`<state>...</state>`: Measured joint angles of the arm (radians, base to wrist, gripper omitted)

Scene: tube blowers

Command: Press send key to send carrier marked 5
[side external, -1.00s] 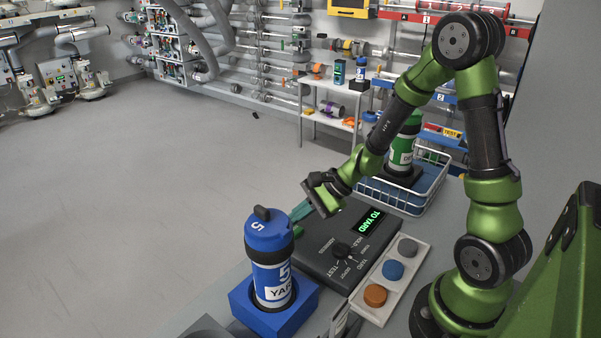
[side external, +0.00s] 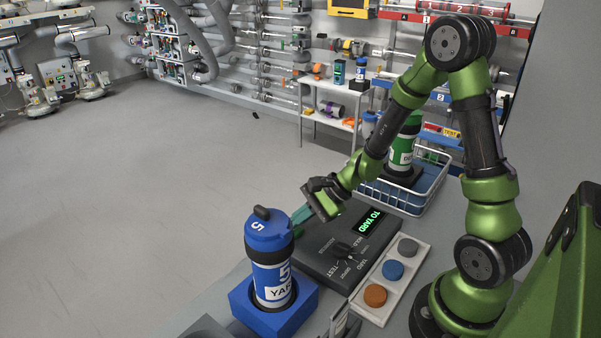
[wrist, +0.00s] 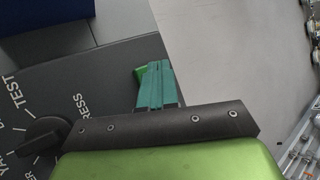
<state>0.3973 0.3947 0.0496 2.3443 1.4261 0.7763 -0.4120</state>
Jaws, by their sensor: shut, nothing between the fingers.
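The blue carrier marked 5 (side external: 268,240), with a white YARD label, stands upright in a blue square holder (side external: 250,312). Beside it is a dark control panel (side external: 318,262) with a black knob (side external: 345,250) and a display (side external: 373,222) lit green with TO YARD. My gripper (side external: 302,214) is shut and empty over the panel's far left edge, right of the carrier. In the wrist view its teal fingers (wrist: 157,86) are together. A small green part (wrist: 139,73), perhaps the send key, shows beside the fingertips, partly hidden; I cannot tell whether they touch.
A pale strip (side external: 371,308) with an orange, a blue and a grey round button lies right of the panel. A wire basket (side external: 420,207) holding a green carrier (side external: 402,150) stands behind it. Open floor (side external: 150,210) lies to the left.

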